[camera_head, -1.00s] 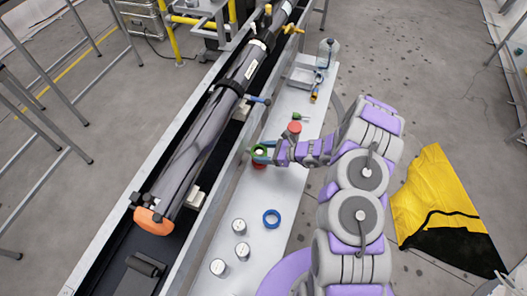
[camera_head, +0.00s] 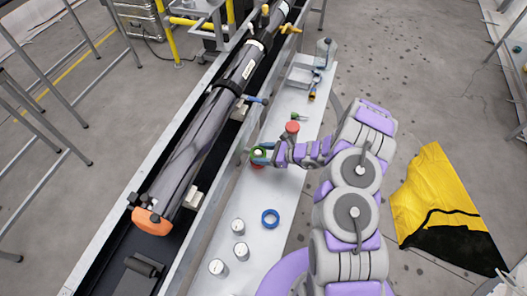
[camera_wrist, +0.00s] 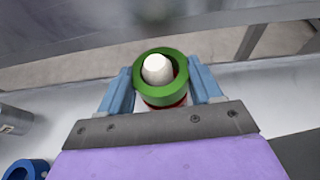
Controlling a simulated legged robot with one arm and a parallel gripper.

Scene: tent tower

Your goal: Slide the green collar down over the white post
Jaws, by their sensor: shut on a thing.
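My gripper (camera_head: 262,155) is shut on the green collar (camera_wrist: 166,96), with one blue finger on each side of it. The collar is over the white post (camera_wrist: 157,69), whose rounded top shows inside the ring, nearer its far left side. I cannot tell how far the post reaches through the collar. In the head view the green collar (camera_head: 257,152) is small and partly covered by my gripper. A red ring (camera_wrist: 168,103) shows just below the collar, mostly hidden by it.
The posts stand on a narrow pale bench (camera_head: 250,195). A blue ring (camera_head: 270,218) and several white capped cylinders (camera_head: 238,226) are nearer. A red-topped piece (camera_head: 292,127) is close beside my wrist. A long dark tube (camera_head: 205,130) lies in a trough to the left.

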